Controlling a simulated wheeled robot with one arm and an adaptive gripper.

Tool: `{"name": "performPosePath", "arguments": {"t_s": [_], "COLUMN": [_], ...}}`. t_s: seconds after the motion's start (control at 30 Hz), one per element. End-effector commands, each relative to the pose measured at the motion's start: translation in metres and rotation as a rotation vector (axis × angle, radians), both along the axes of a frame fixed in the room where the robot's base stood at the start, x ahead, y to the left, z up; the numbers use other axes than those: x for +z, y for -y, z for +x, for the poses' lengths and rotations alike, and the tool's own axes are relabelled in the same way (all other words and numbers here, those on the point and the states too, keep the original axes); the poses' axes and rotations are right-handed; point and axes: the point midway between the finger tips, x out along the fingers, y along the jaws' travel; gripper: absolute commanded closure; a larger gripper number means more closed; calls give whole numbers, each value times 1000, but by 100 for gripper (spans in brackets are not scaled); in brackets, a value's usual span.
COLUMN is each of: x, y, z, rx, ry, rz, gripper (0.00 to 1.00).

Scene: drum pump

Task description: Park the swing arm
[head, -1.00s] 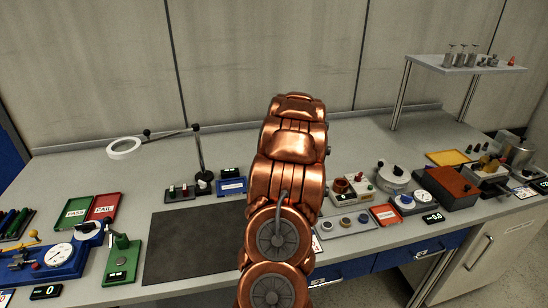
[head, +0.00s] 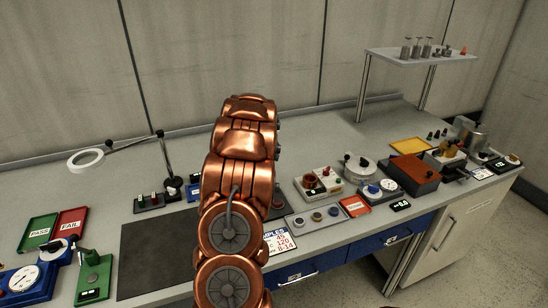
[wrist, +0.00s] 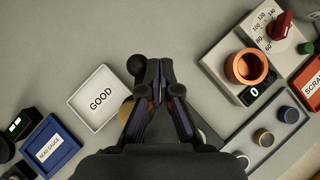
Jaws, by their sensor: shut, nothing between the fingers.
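A black jointed swing arm (head: 132,142) with a white ring (head: 86,160) at its end stands at the back left of the bench in the head view. Its upright post (head: 166,158) rises from a dark round foot, and the ring hangs out to the left over bare bench. My gripper (wrist: 157,72) shows in the wrist view, shut and empty, with its fingers together above the bench near a white GOOD tray (wrist: 101,98). In the head view my copper arm hides the gripper. The swing arm is not seen in the wrist view.
An orange cup (wrist: 246,67) on a dial unit stands right of my gripper in the wrist view. A blue tray (wrist: 54,148) lies at left. In the head view a raised shelf (head: 420,55) stands at back right, and a dark mat (head: 155,255) lies at front left.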

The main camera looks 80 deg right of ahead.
Motion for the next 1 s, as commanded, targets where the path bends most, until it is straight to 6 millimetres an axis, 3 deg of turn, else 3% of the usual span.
{"name": "performPosePath", "arguments": {"t_s": [0.43,1.0], "x": [7,65], "y": [-29,-58], "z": [-11,-47], "rx": [15,13], "ry": [1,1], "rz": [-2,-2], "gripper": [100,100]}}
